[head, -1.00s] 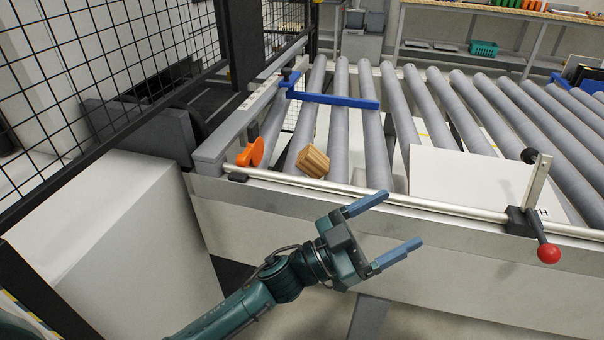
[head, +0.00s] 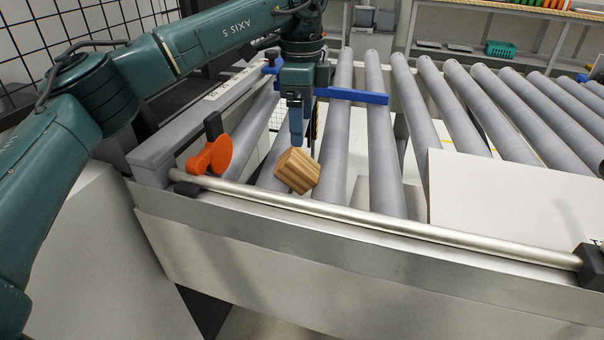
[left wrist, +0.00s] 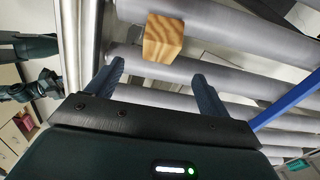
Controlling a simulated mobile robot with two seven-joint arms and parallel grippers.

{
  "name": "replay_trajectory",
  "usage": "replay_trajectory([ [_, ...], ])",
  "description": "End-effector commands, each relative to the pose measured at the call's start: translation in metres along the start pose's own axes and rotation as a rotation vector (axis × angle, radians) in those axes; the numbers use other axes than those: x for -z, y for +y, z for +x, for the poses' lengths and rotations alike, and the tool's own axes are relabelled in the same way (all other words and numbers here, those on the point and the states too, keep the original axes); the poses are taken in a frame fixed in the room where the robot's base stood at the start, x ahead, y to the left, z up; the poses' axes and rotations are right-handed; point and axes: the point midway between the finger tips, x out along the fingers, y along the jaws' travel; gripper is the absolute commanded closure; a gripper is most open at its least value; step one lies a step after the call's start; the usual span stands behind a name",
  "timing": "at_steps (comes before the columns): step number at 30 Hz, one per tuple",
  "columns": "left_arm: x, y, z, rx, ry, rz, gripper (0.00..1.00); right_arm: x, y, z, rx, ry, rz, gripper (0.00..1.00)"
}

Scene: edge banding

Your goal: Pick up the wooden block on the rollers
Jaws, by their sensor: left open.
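The wooden block (head: 298,171) rests tilted on the grey rollers near the front left end of the conveyor. It also shows in the left wrist view (left wrist: 163,38), beyond the fingertips and between their lines. My left gripper (head: 299,138) points down over the rollers, just behind the block in the head view. In the left wrist view its two fingers (left wrist: 158,75) are apart, with nothing between them. The block is outside the jaws. My right gripper is not in view.
A blue bar (head: 350,95) crosses the rollers behind the block. An orange disc (head: 221,153) stands at the left, and a metal rail (head: 400,229) runs along the front edge. A white panel (head: 505,200) lies on the rollers at the right.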

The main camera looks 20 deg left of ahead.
Motion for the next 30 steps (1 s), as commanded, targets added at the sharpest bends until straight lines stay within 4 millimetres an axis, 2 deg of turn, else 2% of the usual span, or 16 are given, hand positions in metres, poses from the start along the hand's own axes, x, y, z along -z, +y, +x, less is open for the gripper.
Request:
replay_trajectory([
  [12,-0.004,-0.001,0.067,0.002,-0.011,-0.013,0.20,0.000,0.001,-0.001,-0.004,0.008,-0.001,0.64],
  [20,-0.005,-0.001,0.082,0.002,-0.009,-0.012,0.20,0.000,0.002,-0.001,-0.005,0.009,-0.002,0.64],
  [30,-0.010,-0.001,0.126,0.002,-0.009,-0.011,0.20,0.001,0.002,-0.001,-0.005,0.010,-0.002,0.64],
])
